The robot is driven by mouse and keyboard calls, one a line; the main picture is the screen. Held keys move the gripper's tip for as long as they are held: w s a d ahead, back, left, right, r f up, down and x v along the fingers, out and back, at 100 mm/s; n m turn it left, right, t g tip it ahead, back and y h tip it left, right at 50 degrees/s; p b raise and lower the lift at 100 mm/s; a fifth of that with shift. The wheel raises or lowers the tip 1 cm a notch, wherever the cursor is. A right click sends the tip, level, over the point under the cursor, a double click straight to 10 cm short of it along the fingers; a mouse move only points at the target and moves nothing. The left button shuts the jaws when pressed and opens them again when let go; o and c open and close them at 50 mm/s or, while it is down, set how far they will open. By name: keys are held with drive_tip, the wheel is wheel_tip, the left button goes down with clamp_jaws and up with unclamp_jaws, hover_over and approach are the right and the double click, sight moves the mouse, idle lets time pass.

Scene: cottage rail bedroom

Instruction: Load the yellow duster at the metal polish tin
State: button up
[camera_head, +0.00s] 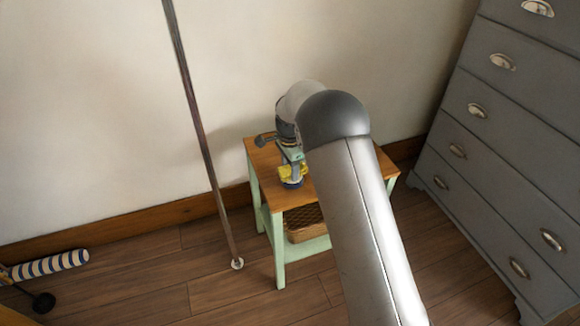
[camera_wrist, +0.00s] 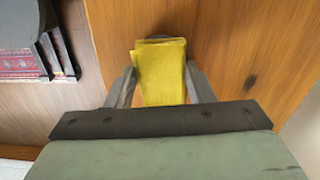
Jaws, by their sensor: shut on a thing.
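The yellow duster (camera_head: 288,173) is a folded cloth held over the small side table in the head view. In the wrist view the duster (camera_wrist: 160,75) lies between the two fingers of my gripper (camera_wrist: 161,82), which is shut on it. A dark round tin (camera_head: 292,184), likely the metal polish tin, shows just below the duster in the head view. In the wrist view only a sliver of its rim (camera_wrist: 158,37) shows beyond the cloth. I cannot tell whether the duster touches the tin. My gripper (camera_head: 292,165) points down at the wooden tabletop.
The side table (camera_head: 267,160) has a wooden top and green legs, with a wicker basket (camera_head: 305,222) on its lower shelf. Dark objects with red patterned sides (camera_wrist: 25,62) lie left in the wrist view. A thin pole (camera_head: 200,135) stands left; a grey dresser (camera_head: 510,130) stands right.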

drive_tip(key=shift+f, duration=0.6)
idle(1.2)
drive_tip(key=shift+r+p, duration=2.3)
drive_tip(key=shift+r, duration=1.35)
drive_tip(key=shift+f, duration=0.1)
